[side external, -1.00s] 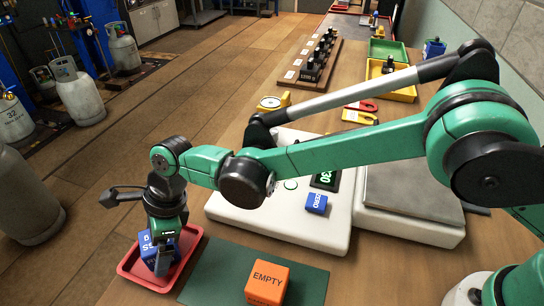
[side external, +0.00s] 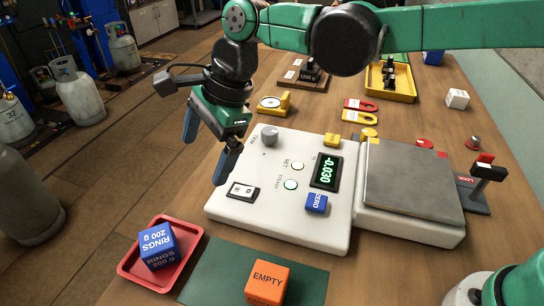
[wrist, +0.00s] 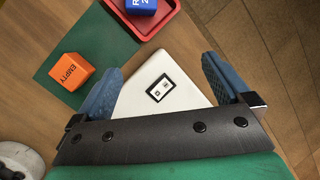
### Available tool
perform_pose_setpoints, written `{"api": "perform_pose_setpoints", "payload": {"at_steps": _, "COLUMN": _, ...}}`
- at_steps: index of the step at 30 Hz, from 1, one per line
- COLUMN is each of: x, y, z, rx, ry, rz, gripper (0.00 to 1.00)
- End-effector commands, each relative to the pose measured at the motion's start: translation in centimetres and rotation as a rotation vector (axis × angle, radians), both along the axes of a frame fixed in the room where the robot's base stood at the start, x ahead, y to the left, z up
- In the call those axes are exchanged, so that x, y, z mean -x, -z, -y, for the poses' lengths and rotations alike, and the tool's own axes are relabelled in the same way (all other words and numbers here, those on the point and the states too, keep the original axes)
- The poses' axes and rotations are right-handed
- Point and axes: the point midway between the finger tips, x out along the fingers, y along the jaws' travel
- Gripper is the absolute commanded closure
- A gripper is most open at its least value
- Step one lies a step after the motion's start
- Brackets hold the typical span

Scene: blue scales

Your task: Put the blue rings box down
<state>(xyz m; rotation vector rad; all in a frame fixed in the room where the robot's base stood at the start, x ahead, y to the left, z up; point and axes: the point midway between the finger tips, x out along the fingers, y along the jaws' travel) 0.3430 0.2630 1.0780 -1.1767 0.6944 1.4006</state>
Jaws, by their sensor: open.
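The blue rings box (side external: 161,246), marked "RINGS 200 g", sits in the red tray (side external: 127,266) at the lower left of the side view. In the wrist view the box (wrist: 142,6) is cut off by the top edge, inside the red tray (wrist: 163,24). My gripper (side external: 208,155) is open and empty, raised above the left end of the white scale (side external: 280,222) and apart from the box. In the wrist view my gripper's blue fingers (wrist: 165,90) stand wide apart, with the scale's corner and its small switch between them.
An orange EMPTY box (side external: 268,283) stands on a green mat (side external: 215,270) right of the tray. The scale has a grey knob (side external: 269,135), a display reading -0.030 (side external: 326,171) and a metal pan (side external: 412,182). Yellow and red tags lie behind it.

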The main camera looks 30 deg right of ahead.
Motion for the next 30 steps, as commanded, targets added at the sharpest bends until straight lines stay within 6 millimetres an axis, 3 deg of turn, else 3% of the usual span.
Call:
{"api": "perform_pose_setpoints", "payload": {"at_steps": 3, "x": 0.1, "y": -1.7, "z": 6.7, "rx": 0.081, "ry": -0.188, "rz": 0.201, "gripper": 0.03}}
{"api": "perform_pose_setpoints", "payload": {"at_steps": 9, "x": 2.9, "y": -2.1, "z": 16.7, "rx": 0.335, "ry": -0.571, "rz": 0.496, "gripper": 0.03}}
{"api": "perform_pose_setpoints", "payload": {"at_steps": 15, "x": 6.6, "y": -0.3, "z": 23.5, "rx": 0.627, "ry": -0.923, "rz": 0.638, "gripper": 0.03}}
{"api": "perform_pose_setpoints", "payload": {"at_steps": 21, "x": 8.5, "y": 1.2, "z": 26.1, "rx": 0.784, "ry": -1.116, "rz": 0.662, "gripper": 0.03}}
{"api": "perform_pose_setpoints", "payload": {"at_steps": 30, "x": 8.7, "y": 1.4, "z": 26.3, "rx": 0.804, "ry": -1.146, "rz": 0.664, "gripper": 0.03}}
